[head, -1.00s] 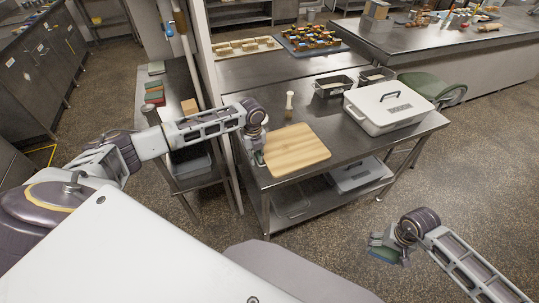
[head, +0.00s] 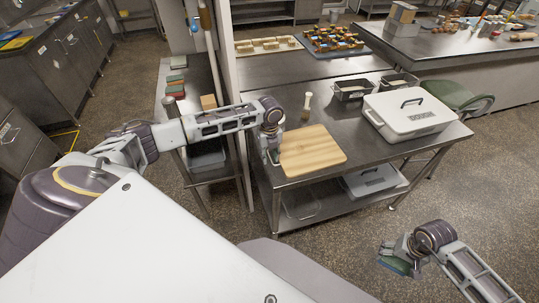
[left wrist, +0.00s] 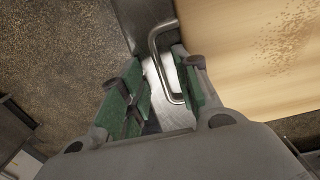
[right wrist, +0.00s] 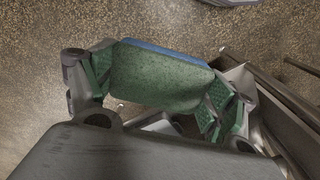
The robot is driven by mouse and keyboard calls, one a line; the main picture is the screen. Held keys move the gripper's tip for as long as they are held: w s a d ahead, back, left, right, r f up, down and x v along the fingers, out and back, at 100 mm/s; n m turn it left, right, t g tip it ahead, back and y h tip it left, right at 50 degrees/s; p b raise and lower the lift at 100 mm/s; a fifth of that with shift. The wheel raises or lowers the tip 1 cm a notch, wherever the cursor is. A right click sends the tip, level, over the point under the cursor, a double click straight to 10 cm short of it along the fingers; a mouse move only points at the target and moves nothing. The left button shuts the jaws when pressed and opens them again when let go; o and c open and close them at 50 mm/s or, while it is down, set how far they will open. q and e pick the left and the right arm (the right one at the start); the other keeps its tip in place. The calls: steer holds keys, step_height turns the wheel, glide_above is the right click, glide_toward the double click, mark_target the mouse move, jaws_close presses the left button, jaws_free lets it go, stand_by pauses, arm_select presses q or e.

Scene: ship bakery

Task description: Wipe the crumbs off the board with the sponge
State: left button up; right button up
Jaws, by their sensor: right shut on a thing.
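The wooden board (head: 312,150) lies on the steel table near its front left edge. Brown crumbs (left wrist: 290,35) show on it in the left wrist view; they are too small to make out in the head view. My left gripper (left wrist: 166,92) is at the board's left edge, fingers apart. A bent metal bar (left wrist: 155,45) shows between its fingers, nearer the right one; I cannot tell whether it touches. My right gripper (right wrist: 155,90) is shut on the sponge (right wrist: 160,78), green with a blue layer, held away from the table over open floor, at lower right in the head view.
Behind the board stands a pale upright tool (head: 307,107). Dark tins (head: 352,88) and a white lidded box (head: 410,112) are at the table's right. A post and a side shelf are at the left.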

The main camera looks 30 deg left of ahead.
arm_select(q)
step_height(320, 180, up, 12)
stand_by(0.7)
steer(key=shift+f, duration=0.1)
stand_by(0.4)
